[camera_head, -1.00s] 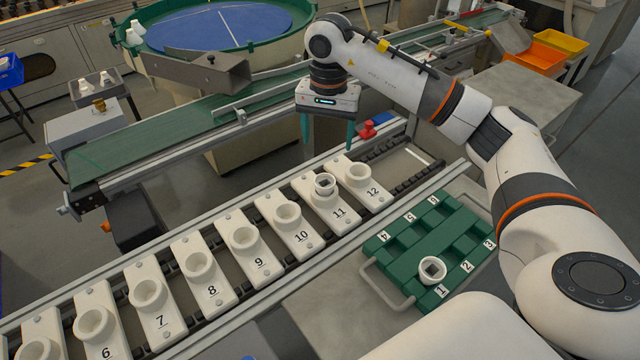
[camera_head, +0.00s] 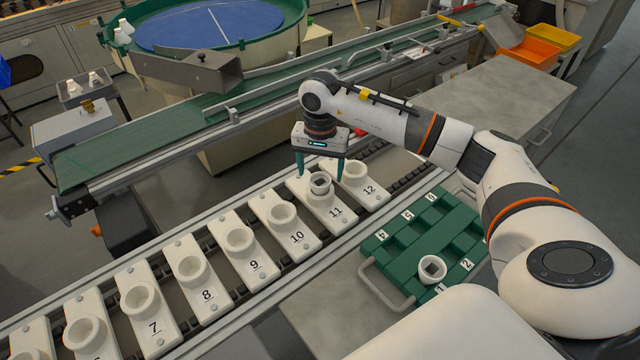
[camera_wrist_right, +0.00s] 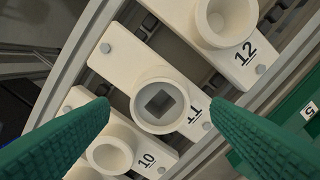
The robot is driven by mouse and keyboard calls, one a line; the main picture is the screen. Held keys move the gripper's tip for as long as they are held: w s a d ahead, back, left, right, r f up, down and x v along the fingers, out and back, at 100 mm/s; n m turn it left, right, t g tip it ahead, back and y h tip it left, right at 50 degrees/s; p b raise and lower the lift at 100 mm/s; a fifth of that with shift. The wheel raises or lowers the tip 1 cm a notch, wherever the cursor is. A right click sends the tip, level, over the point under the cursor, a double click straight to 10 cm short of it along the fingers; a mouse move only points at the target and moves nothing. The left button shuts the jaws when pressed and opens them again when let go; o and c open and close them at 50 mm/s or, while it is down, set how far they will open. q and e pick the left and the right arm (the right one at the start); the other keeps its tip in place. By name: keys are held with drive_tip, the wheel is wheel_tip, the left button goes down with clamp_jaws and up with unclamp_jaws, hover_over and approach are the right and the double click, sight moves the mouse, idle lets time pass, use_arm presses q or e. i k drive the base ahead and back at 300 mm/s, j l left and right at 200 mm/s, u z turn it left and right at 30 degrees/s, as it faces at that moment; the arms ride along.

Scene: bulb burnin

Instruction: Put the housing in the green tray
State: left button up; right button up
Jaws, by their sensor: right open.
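A white round housing with a dark square opening (camera_head: 319,181) sits in the cup of holder 11 on the conveyor rail. It also shows in the right wrist view (camera_wrist_right: 160,103), seen from above between the fingers. My right gripper (camera_head: 320,172) is open and empty, its green fingers pointing down just over holder 11. In the right wrist view the right gripper (camera_wrist_right: 158,108) has a finger on each side of the housing, apart from it. The green tray (camera_head: 425,240) lies to the right with numbered slots. Another similar housing (camera_head: 432,267) stands in it by label 1. My left gripper is not in view.
Holder 12 (camera_head: 370,188) and holder 10 (camera_head: 285,222) stand close on either side of holder 11, with cups that look empty. A green conveyor belt (camera_head: 150,145) runs behind the rail. Several tray slots look free. My right arm passes above the tray's right side.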

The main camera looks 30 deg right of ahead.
sight(434, 242)
drive_tip(key=k+l, duration=0.35)
drive_tip(key=k, duration=0.15)
drive_tip(key=k+l, duration=0.3)
drive_tip(key=k, duration=0.2)
